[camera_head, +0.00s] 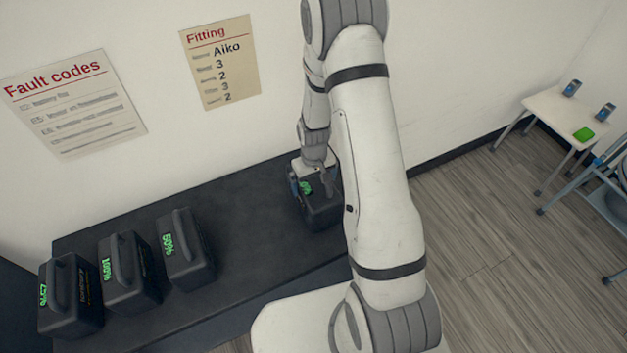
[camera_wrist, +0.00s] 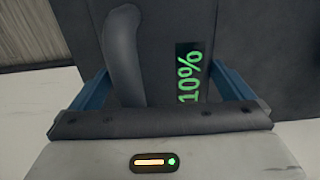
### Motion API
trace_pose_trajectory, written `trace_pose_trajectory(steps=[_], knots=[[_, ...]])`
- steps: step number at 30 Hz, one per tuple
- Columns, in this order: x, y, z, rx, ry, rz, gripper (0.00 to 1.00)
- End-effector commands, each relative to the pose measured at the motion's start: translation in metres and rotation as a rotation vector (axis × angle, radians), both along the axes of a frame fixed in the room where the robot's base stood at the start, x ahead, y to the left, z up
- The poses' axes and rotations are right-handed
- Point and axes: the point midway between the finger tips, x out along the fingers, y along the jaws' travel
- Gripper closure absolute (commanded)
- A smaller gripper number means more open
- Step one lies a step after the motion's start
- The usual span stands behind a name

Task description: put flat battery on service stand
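The flat battery is a dark box with a top handle and a green display. In the head view, this battery (camera_head: 322,212) stands at the right end of the dark bench, partly hidden by my arm. In the wrist view, the battery (camera_wrist: 235,35) reads 10%. My gripper (camera_head: 306,187) is over its top. The blue fingers of my gripper (camera_wrist: 160,68) are spread wide, with the handle between them near the left finger and a gap to the right finger. I cannot pick out the service stand for certain.
Three other dark batteries stand at the bench's left: one (camera_head: 68,305) with a hard-to-read display, one (camera_head: 132,280) reading 100%, one (camera_head: 188,255) reading 50%. The bench (camera_head: 250,215) is clear between. A white table (camera_head: 555,112) and a blue-grey frame (camera_head: 610,172) stand far right.

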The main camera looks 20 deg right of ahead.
Motion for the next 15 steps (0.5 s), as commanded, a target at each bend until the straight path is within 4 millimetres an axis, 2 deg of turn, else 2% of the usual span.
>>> trace_pose_trajectory(steps=[9, 15], knots=[[0.001, 0.0, 0.008, 0.0, -0.002, 0.0, 0.0], [0.001, 0.0, 0.041, 0.0, -0.006, 0.0, 0.0]])
